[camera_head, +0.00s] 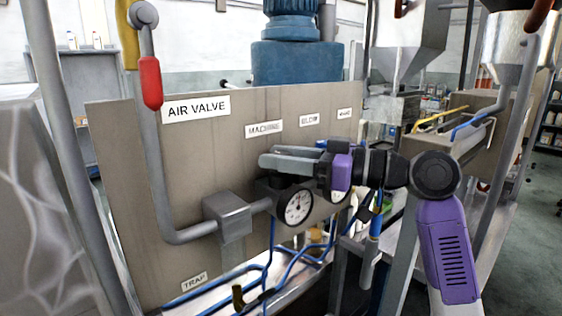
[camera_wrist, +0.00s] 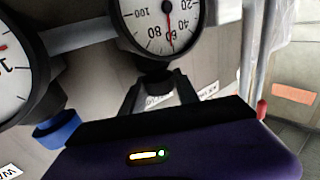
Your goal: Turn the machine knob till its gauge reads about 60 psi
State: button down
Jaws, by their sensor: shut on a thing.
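The machine gauge (camera_head: 297,206) is a round white dial in a dark housing below the MACHINE label (camera_head: 264,129) on the panel. In the wrist view the same dial (camera_wrist: 150,15) appears upside down, partly cut off by the top edge. Its red needle lies over the 60 mark. My gripper (camera_head: 275,160) reaches in from the right, just above the gauge. In the wrist view its fingers (camera_wrist: 158,80) are shut on the dark machine knob, which is mostly hidden between them.
A second gauge (camera_wrist: 12,70) with a blue knob (camera_wrist: 57,129) stands close beside the machine gauge. A grey pipe with a red-handled air valve (camera_head: 150,83) rises at the left. Blue hoses (camera_head: 290,262) run below the gauges.

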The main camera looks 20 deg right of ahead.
jog(key=c, duration=0.9)
grip_release()
jog(key=b+v, duration=0.1)
jog(key=v, duration=0.7)
jog(key=shift+a, duration=0.1)
